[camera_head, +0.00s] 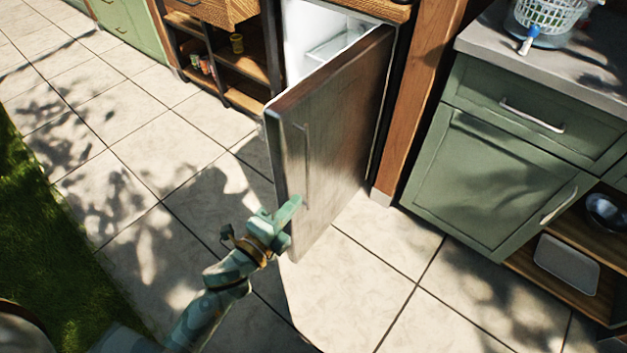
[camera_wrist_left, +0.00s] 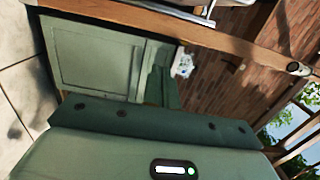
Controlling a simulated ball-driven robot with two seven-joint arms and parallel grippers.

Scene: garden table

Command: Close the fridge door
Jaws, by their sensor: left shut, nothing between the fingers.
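The fridge door (camera_head: 335,135), a metal-grey panel with a long vertical handle (camera_head: 304,165), stands wide open in the head view, swung out from the fridge's white interior (camera_head: 312,40). My left gripper (camera_head: 290,208) is shut and empty at the lower part of the door's free edge, close to the handle's lower end. I cannot tell whether it touches the door. In the left wrist view the gripper's green body (camera_wrist_left: 150,125) fills the lower part, and the fridge door cannot be made out. My right gripper is in neither view.
A green cabinet (camera_head: 490,180) with a grey countertop stands right of the fridge, past a wooden post (camera_head: 420,95). Wooden shelves (camera_head: 245,65) stand left of the fridge. Tiled floor (camera_head: 120,130) is clear in front, with grass (camera_head: 35,220) at the left.

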